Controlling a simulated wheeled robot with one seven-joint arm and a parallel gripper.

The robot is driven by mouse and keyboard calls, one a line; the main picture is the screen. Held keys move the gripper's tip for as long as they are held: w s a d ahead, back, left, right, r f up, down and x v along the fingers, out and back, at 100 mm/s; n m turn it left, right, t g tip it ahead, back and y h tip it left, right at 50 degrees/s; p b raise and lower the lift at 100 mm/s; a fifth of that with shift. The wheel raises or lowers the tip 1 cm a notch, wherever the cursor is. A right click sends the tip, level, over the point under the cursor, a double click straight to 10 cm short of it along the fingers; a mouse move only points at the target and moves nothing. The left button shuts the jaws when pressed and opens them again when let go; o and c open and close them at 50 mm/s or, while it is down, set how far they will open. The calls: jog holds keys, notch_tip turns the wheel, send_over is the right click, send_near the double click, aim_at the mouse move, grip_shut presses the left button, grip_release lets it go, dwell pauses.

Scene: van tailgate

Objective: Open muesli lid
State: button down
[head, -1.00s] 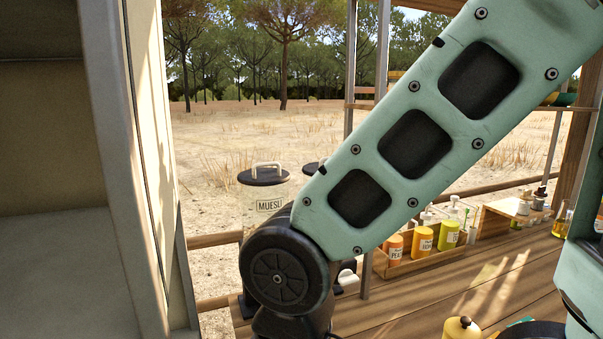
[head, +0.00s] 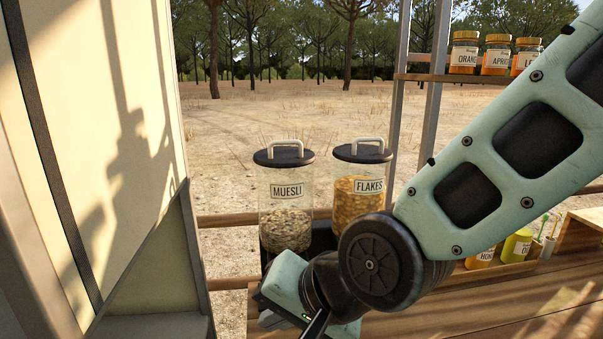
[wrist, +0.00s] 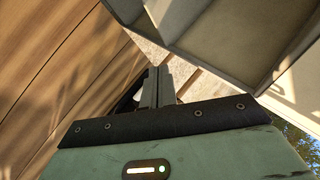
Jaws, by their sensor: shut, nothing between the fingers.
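The muesli jar (head: 285,205) is a clear upright container labelled MUESLI, partly filled, in the left middle of the head view. Its dark lid (head: 283,158) with a pale arched handle (head: 282,144) sits on top, closed. My arm is in front of the jar's lower right. My gripper's pale green housing shows below the jar in the head view, but its fingertips are not visible there. In the wrist view my gripper (wrist: 158,72) is shut, its two grey fingers together with nothing between them. The jar is not recognisable in the wrist view.
A flakes jar (head: 362,190) with a similar lid stands right of the muesli jar. Orange-lidded jars (head: 498,58) line a shelf at upper right. A pale van panel (head: 95,130) closes off the left. The wooden counter (head: 450,318) lies below my arm.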

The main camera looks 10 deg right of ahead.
jog(key=w+a+r+m+t+y+b, duration=0.1)
jog(key=w+a+r+m+t, duration=0.15)
jog(key=w+m, duration=0.2)
jog(key=m+t+h+b, duration=0.4)
jog(key=m+t+h, duration=0.55)
jog(key=m, duration=1.85)
send_near(291, 165)
jog(key=d+t+y, duration=0.1)
jog(key=t+y, duration=0.1)
jog(key=t, duration=0.1)
jog(key=p+x, duration=0.1)
jog(key=x, duration=0.2)
jog(key=p+x, duration=0.1)
jog(key=x, duration=0.1)
jog(key=p+x, duration=0.2)
jog(key=x, duration=0.1)
jog(key=shift+w+f, duration=0.25)
jog(key=shift+w, duration=0.75)
jog(key=shift+r, duration=0.1)
jog(key=shift+r+g+p, duration=0.45)
jog(key=shift+g+p, duration=0.05)
jog(key=shift+p, duration=0.2)
